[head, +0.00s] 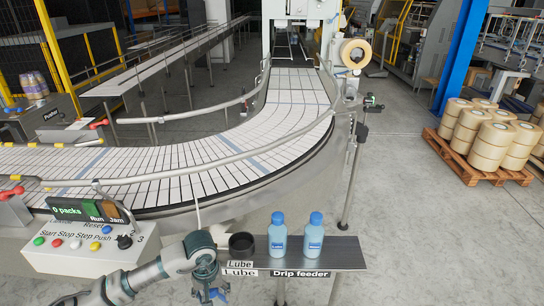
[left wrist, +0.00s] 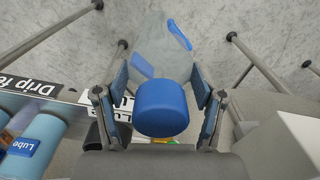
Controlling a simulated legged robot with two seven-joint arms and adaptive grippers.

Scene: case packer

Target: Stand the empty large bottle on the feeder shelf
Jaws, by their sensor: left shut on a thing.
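My left gripper (head: 208,290) is low in the head view, just left of and in front of the feeder shelf (head: 345,252). In the left wrist view my left gripper (left wrist: 163,103) is shut on a clear, see-through large bottle (left wrist: 150,45) with a blue cap (left wrist: 162,108). The cap is nearest the camera and the body points away toward the floor. The bottle cannot be made out clearly in the head view. The dark shelf carries the labels Lube and Drip feeder. My right gripper is not in view.
Two blue bottles (head: 277,238) (head: 313,238) stand mid-shelf, beside a dark round cup (head: 242,246). The shelf's right end is clear. A control box (head: 85,245) is at left; the curved conveyor (head: 230,145) lies behind. Thin metal legs (left wrist: 258,62) show in the left wrist view.

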